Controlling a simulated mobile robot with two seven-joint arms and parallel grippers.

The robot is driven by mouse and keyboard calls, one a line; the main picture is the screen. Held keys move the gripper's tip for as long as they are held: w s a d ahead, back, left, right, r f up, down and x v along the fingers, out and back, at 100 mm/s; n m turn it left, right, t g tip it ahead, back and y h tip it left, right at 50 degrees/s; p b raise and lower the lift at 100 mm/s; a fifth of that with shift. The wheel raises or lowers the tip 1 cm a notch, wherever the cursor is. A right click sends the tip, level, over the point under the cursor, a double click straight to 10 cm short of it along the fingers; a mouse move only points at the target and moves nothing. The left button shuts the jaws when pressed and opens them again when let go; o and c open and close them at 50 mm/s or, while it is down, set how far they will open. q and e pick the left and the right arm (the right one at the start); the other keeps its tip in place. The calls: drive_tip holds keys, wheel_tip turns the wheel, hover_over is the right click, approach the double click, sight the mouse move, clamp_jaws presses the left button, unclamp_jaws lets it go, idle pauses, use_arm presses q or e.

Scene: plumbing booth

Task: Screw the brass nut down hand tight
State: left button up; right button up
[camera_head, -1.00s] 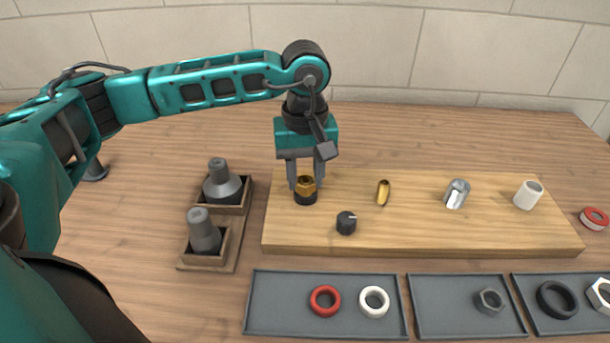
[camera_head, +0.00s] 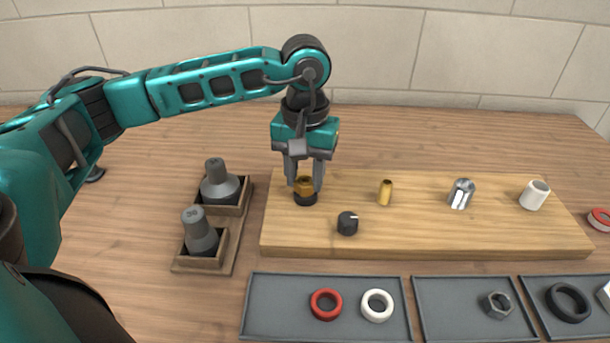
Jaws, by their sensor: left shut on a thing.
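The brass nut (camera_head: 304,184) sits on a black round base (camera_head: 305,199) at the left end of the wooden board (camera_head: 420,237). My left gripper (camera_head: 304,181) comes down from above and is shut on the brass nut, one finger on each side. The fingers partly hide the nut, and its thread cannot be seen. My right gripper is not in view.
On the board stand a black knob (camera_head: 347,223), a brass fitting (camera_head: 385,193), a chrome fitting (camera_head: 461,194) and a white pipe piece (camera_head: 534,195). Grey sockets stand in a wooden holder (camera_head: 237,227) at left. Grey trays (camera_head: 267,306) with rings and a nut (camera_head: 496,304) lie in front.

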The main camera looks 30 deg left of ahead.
use_arm(q)
drive_tip(key=shift+m+b, duration=0.6)
drive_tip(key=shift+m, duration=0.8)
drive_tip(key=shift+f+m+b, duration=0.15)
drive_tip(key=shift+m+b, duration=0.6)
drive_tip(key=shift+m, duration=0.55)
drive_tip(key=shift+m+b, duration=0.8)
drive_tip(key=shift+m, duration=1)
drive_tip(key=o, duration=1.1)
drive_tip(key=shift+o, duration=0.6)
drive_tip(key=o, duration=0.5)
